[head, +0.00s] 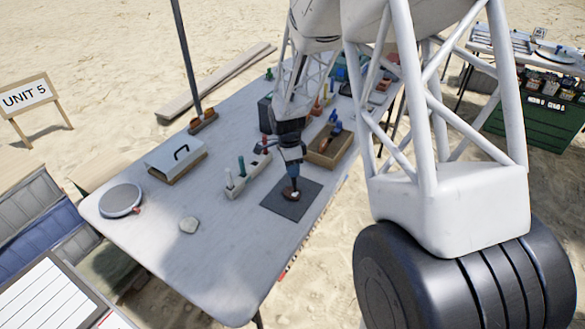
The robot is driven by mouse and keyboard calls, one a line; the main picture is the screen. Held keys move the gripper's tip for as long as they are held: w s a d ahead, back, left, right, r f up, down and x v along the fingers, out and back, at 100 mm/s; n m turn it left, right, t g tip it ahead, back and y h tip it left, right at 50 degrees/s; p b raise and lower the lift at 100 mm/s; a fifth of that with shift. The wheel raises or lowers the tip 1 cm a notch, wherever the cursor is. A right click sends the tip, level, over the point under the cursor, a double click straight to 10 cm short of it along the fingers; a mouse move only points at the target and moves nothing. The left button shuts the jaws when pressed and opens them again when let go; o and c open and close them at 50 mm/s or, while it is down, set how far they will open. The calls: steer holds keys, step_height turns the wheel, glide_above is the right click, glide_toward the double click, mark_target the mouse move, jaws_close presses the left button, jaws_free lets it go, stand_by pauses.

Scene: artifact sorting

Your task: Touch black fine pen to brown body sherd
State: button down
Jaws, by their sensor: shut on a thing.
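My gripper (292,172) points down over the dark mat (277,203) on the table. It is shut on a dark, slim thing that looks like the black fine pen; the pen is too small and dark to make out clearly from the fingers. The brown body sherd (291,196) lies on the mat right below my gripper, partly hidden by it. The pen's tip is at or just above the sherd; I cannot tell whether they touch.
A pale pen rack (237,187) with upright pens stands left of the mat. A wooden tray (327,155) is behind it. The table's front is clear.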

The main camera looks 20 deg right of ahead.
steer(key=shift+f, duration=0.6)
stand_by(2.1)
steer(key=shift+r, duration=0.15)
steer(key=shift+s+v, duration=0.25)
steer(key=shift+v, duration=1)
steer(key=shift+s+v, duration=0.3)
steer(key=shift+v, duration=1)
steer(key=shift+s+v, duration=0.25)
steer(key=shift+v, duration=1)
steer(key=shift+d+r, duration=0.2)
